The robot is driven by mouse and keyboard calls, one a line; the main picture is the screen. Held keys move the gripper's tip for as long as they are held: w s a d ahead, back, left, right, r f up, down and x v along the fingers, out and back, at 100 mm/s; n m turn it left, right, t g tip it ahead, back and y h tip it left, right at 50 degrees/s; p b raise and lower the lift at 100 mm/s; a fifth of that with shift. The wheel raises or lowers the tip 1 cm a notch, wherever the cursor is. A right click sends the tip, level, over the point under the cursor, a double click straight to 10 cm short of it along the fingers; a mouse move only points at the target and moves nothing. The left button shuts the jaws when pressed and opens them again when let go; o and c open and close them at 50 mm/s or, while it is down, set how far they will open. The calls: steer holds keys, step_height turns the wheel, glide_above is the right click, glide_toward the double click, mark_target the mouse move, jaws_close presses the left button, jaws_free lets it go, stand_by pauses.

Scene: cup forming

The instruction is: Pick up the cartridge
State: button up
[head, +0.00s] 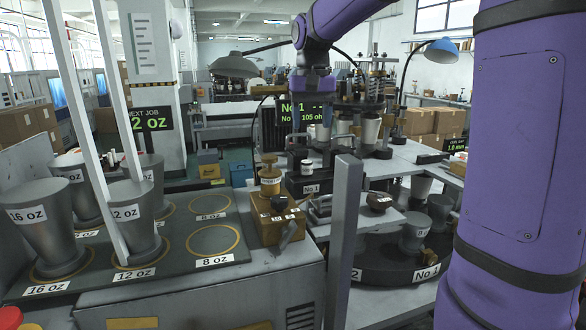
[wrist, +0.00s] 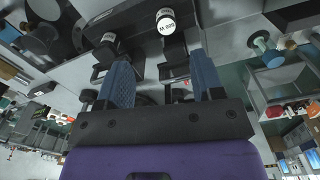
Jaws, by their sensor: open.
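A small white cylinder with a dark label, which looks like the cartridge (head: 307,166), stands on a dark block marked No 1 (head: 311,188) in the head view. In the wrist view the cartridge (wrist: 166,24) shows at the top, beyond the fingertips. My gripper (head: 312,128) hangs above the cartridge in the head view, with its fingers pointing down. In the wrist view my gripper (wrist: 161,64) has its two blue fingers spread apart, with nothing held between them. The cartridge lies roughly in line with the gap.
A wooden box (head: 277,226) with a brass, white-labelled cylinder (head: 270,180) stands left of the block. A grey upright post (head: 345,235) stands in front. Grey cups (head: 55,222) stand on the left tray (head: 190,265).

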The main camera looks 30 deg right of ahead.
glide_above(307, 161)
steer(key=f, duration=0.5)
steer(key=shift+s+f, duration=0.2)
steer(key=shift+s, duration=0.1)
steer(key=shift+w+a+f, duration=0.1)
steer(key=shift+f, duration=1.25)
steer(key=shift+w+a+f, duration=0.1)
steer(key=shift+f, duration=1.2)
steer(key=c, duration=1)
